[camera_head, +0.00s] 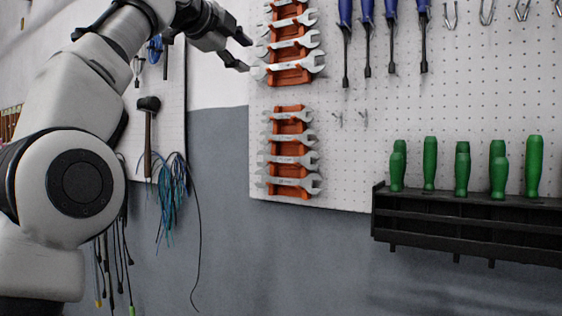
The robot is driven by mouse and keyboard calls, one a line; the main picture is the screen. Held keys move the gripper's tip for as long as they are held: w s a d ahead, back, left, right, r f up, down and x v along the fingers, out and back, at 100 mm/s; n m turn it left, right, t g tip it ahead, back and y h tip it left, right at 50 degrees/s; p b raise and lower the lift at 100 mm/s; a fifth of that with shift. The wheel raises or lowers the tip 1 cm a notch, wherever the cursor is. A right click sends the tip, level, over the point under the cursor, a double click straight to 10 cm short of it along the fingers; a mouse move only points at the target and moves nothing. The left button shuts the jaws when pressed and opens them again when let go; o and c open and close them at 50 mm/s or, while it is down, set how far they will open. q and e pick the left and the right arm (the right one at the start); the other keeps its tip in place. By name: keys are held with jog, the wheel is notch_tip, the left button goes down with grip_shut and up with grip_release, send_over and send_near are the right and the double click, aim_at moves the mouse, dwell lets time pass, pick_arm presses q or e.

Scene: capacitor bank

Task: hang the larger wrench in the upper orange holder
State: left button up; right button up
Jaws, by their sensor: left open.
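The upper orange holder (290,77) is on the white pegboard at top centre, and its top is cut off by the picture edge. Several silver wrenches hang across it, the lowest a large one (308,63). A lower orange holder (291,172) below it also carries several wrenches, with a large one (304,184) at its bottom. I cannot tell which wrench is the larger one of the task. My left gripper (244,53) is open and empty, just left of the upper holder, its fingertips close to the wrench ends. My right gripper is out of view.
Blue-handled screwdrivers (367,12) hang right of the upper holder. Green-handled tools (462,168) stand in a black rack (470,228) at lower right. A hammer (148,135) and cables (172,190) hang at left. Bare pegboard lies between the lower holder and the rack.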

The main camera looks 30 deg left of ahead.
pick_arm(q)
jog(key=w+d+f+g+b, duration=0.1)
jog(key=w+f+b, duration=0.3)
jog(key=f, duration=0.6)
jog(key=w+d+f+g+b, duration=0.1)
jog(key=w+d+f+b, duration=0.2)
jog(key=f, duration=0.7)
jog(key=shift+w+d+f+m+h+b, duration=0.2)
jog(key=shift+w+f+m+h+b, duration=0.15)
jog(key=shift+w+b, duration=0.6)
jog(key=shift+w, duration=0.15)
